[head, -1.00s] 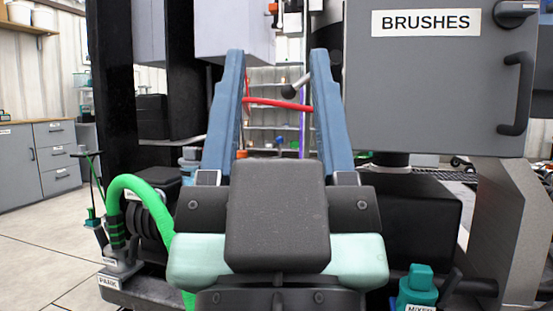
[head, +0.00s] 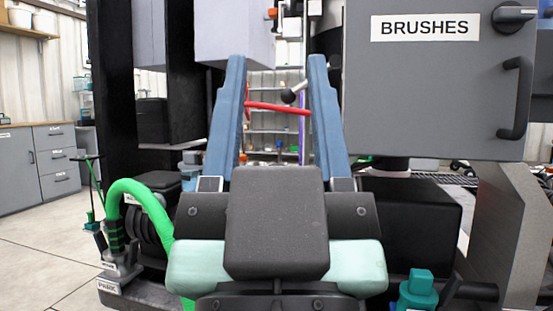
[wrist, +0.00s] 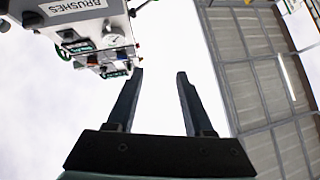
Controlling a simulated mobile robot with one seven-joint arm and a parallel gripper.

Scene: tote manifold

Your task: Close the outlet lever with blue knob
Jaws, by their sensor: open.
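My gripper (head: 280,60) points up and away in the head view, its two blue-grey fingers spread apart with nothing held. It also shows open in the wrist view (wrist: 160,73), against bright sky or ceiling. Between the fingers in the head view is a grey lever with a dark ball knob (head: 288,96), near the right finger and seemingly behind it. A red bar or hose (head: 275,106) also runs across the gap. I cannot make out a clearly blue knob. My wrist and arm hide the lower middle of the view.
A grey box labelled BRUSHES (head: 430,90) with a black handle stands at right, close to the right finger. A black post (head: 112,90) and a green hose (head: 140,190) are at left. A teal knob (head: 418,285) is low right. Open floor (head: 40,235) lies far left.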

